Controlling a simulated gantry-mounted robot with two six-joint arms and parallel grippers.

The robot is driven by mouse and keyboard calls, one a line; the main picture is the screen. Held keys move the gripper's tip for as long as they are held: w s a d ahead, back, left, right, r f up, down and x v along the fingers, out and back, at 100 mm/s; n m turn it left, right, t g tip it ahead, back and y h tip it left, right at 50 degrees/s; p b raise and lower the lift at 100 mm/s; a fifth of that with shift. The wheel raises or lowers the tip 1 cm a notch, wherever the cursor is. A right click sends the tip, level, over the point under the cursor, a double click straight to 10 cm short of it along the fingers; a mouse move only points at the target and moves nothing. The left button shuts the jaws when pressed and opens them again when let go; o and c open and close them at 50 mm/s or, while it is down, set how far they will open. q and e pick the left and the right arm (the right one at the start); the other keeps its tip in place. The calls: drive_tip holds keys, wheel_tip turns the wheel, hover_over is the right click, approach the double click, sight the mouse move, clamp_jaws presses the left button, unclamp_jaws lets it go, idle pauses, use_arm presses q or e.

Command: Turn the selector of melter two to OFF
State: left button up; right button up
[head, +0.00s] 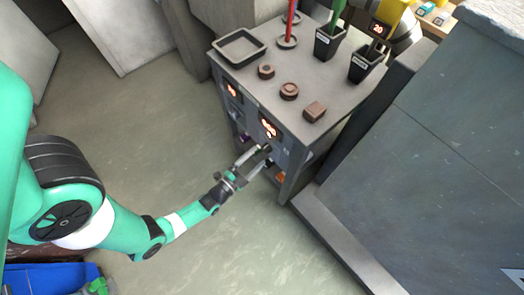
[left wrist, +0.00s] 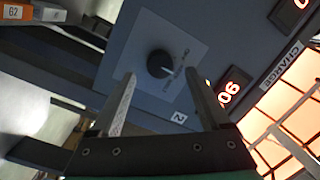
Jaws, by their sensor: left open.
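The melter bench (head: 246,92) shows in the head view, with two lit displays on its front. My left gripper (head: 264,154) is at this front, just below the right-hand display (head: 269,126). In the left wrist view the selector is a round dark knob (left wrist: 160,63) on a pale square plate (left wrist: 183,46), with a "2" label (left wrist: 179,117) beside it. The open fingers (left wrist: 159,74) point at the panel, with the knob showing between their tips. I cannot tell whether they touch it. The plate's lettering is too small to read.
On the bench top stand a square tray (head: 221,51), several brown pieces (head: 289,91) and black cups (head: 327,43). A large grey block (head: 440,130) stands to the right. The floor (head: 150,120) left of the bench is clear. A "CHARGE" label (left wrist: 282,64) shows near the glowing display (left wrist: 230,91).

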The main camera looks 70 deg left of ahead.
sight(264, 151)
use_arm(q)
drive_tip(key=x, duration=0.3)
drive_tip(key=shift+w+a, duration=0.15)
drive_tip(key=shift+w, duration=0.2)
clamp_jaws()
